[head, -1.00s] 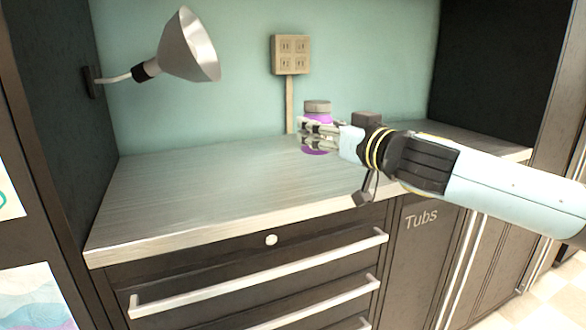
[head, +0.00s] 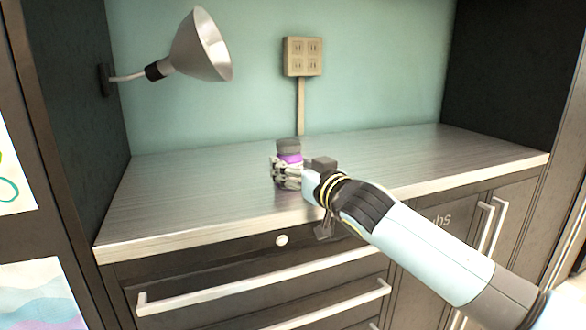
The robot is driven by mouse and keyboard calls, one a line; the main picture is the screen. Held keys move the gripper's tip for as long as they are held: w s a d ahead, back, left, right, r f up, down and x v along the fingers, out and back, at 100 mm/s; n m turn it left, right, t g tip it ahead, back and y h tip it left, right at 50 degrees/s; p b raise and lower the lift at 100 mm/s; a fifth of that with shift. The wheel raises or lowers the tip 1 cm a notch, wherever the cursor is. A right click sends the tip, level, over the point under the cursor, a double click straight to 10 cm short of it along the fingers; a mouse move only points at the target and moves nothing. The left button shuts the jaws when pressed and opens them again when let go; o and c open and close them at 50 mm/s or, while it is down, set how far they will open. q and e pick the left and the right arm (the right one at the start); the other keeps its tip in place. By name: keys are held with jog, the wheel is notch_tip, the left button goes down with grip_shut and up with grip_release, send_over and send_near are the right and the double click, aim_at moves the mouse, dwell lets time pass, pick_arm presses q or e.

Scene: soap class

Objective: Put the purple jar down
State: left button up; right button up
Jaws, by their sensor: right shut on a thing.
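The purple jar (head: 290,158) has a grey lid and stands upright over the middle of the metal countertop (head: 190,195) in the head view. My right gripper (head: 284,174) is shut around the jar's body, and its fingers hide most of the lower part. The jar's base is hidden, so I cannot tell whether it touches the counter. My left gripper is not in view.
The counter is clear to the left and right of the jar. A metal lamp (head: 200,48) juts from the left wall above the counter. A socket box (head: 303,57) is on the back wall. Drawers with long handles (head: 262,285) are below the counter's front edge.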

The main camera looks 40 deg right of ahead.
jog(key=o, duration=1.3)
jog(key=s+b, duration=0.1)
jog(key=s, duration=0.3)
jog(key=s+b, duration=0.1)
jog(key=s, duration=0.3)
jog(key=s+b, duration=0.1)
jog(key=s, duration=0.3)
jog(key=shift+a, duration=0.4)
